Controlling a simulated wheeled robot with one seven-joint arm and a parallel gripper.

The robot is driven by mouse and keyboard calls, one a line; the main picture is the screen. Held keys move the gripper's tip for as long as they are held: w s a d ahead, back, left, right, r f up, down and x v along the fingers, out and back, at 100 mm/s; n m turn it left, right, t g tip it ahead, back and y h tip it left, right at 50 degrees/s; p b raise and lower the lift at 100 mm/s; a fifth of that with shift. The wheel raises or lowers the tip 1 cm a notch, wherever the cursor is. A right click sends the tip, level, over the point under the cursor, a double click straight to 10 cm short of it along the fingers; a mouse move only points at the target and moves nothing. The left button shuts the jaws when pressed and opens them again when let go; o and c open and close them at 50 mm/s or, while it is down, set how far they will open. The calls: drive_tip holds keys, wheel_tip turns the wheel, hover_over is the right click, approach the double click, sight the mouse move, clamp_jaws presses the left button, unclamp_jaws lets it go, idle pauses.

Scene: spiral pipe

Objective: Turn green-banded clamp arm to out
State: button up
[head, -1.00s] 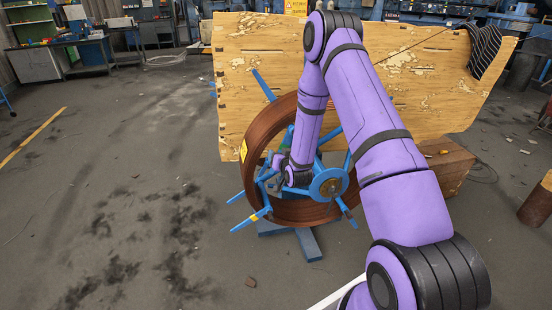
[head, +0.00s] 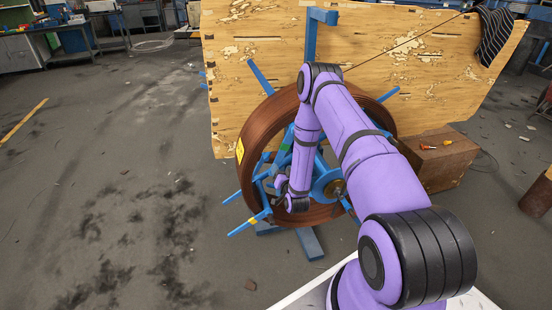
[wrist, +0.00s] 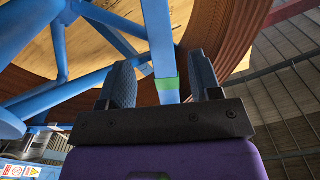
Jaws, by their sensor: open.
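The green-banded clamp arm shows in the wrist view as a blue bar (wrist: 158,40) with a green band (wrist: 168,84) near its lower end. It runs upward in front of the brown coil. My gripper (wrist: 163,82) is open, with one dark finger on each side of the banded part in the picture. Whether the fingers touch it or are level with it in depth I cannot tell. In the head view, my gripper (head: 281,183) is at the left part of the blue reel, low in front of the coil (head: 258,132), and my arm hides part of the reel.
A yellow-banded blue arm (head: 250,221) sticks out at the reel's lower left. The blue hub (head: 328,187) is right of my gripper. A wooden panel (head: 250,75) stands behind, and a wooden box (head: 440,160) with tools to the right.

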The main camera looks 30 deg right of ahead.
sight(278, 162)
drive_tip(key=x, duration=0.8)
